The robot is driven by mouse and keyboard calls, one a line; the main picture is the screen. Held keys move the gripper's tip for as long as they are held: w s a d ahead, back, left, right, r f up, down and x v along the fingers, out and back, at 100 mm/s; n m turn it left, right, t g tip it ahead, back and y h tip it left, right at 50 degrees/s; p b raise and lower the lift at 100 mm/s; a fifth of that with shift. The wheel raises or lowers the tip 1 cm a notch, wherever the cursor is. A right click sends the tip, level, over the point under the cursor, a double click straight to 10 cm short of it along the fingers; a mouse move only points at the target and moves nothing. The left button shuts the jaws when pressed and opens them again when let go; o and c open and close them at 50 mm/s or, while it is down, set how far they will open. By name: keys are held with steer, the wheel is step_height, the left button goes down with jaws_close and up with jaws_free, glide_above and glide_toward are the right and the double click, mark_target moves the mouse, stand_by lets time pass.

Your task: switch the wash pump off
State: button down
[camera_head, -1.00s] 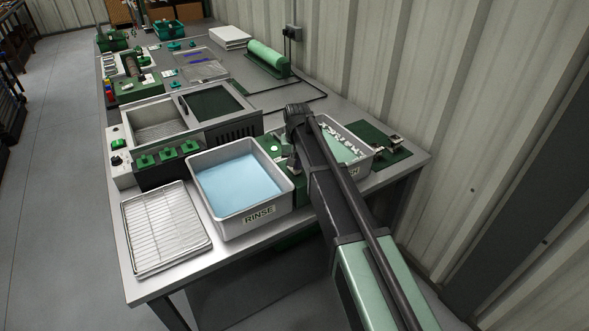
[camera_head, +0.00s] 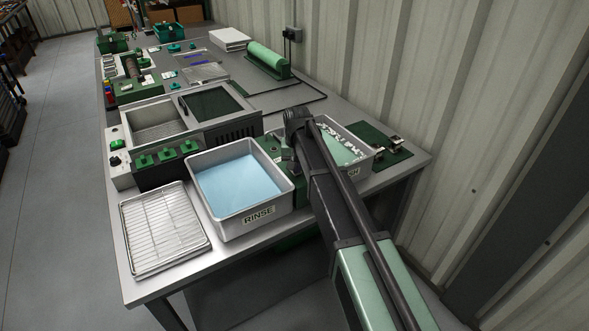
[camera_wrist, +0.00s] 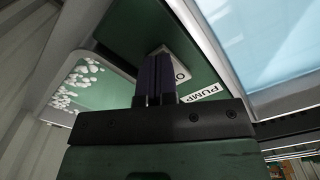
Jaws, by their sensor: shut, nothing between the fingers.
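In the wrist view my gripper (camera_wrist: 155,80) is shut and empty. Its dark fingertips are over a pale switch plate (camera_wrist: 180,68) on a green panel (camera_wrist: 140,35). An "O" mark shows on the plate beside the fingers. The rest of the switch is hidden behind them, so I cannot tell its position or whether the fingers touch it. A label reading "PUMP" (camera_wrist: 204,92) is beside the plate. In the head view my arm covers most of this spot between the two trays.
The rinse tray (camera_head: 282,198) with blue liquid is left of my arm. The wash tray (camera_head: 364,160) with foam is right of it. Both flank my gripper closely. A wire rack (camera_head: 163,225) lies at the front left. A corrugated wall (camera_head: 430,90) borders the right.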

steer(key=shift+r+p, duration=3.6)
steer(key=shift+f, duration=0.15)
steer(key=s+d, duration=0.3)
steer(key=s, duration=0.6)
steer(key=s+d, duration=0.4)
steer(key=s, duration=0.6)
steer(key=s+d, duration=0.3)
steer(key=s, duration=0.6)
steer(key=shift+s+d+r+n, duration=0.2)
steer(key=shift+s+n, duration=0.1)
steer(key=shift+s, duration=0.1)
steer(key=shift+a+r, duration=0.1)
